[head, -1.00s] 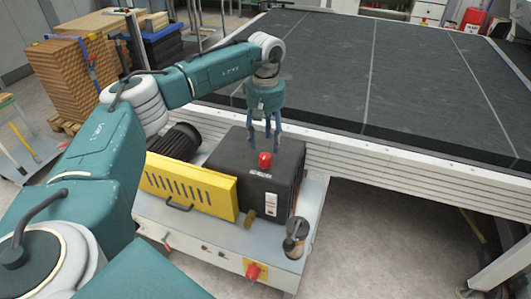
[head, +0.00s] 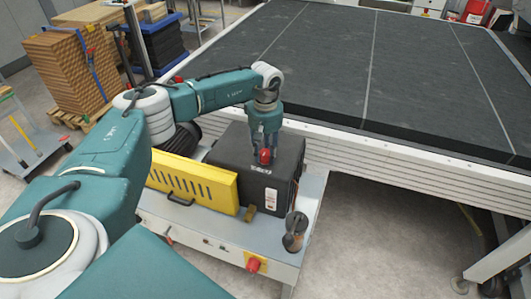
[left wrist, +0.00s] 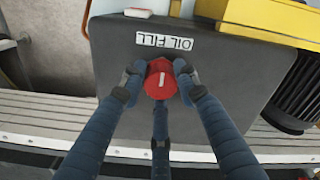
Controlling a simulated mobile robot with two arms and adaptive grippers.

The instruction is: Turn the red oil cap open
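The red oil cap (head: 264,156) sits on top of the black box-shaped unit (head: 235,170), next to a white "OIL FILL" label. In the left wrist view the cap (left wrist: 161,80) is round and red with a pale mark across its top, near the middle. My left gripper (head: 265,150) points down over it. Its fingers (left wrist: 160,82) stand around the cap, two at the sides and one at the near side. They look open and very close to the cap; I cannot tell whether they touch it. My right gripper is not in view.
A yellow slotted cover (head: 190,184) and a black motor stand left of the unit. A red and yellow switch (head: 254,263) is on the machine's front. A large dark conveyor bed (head: 390,75) lies behind and right. Open floor shows at the lower right.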

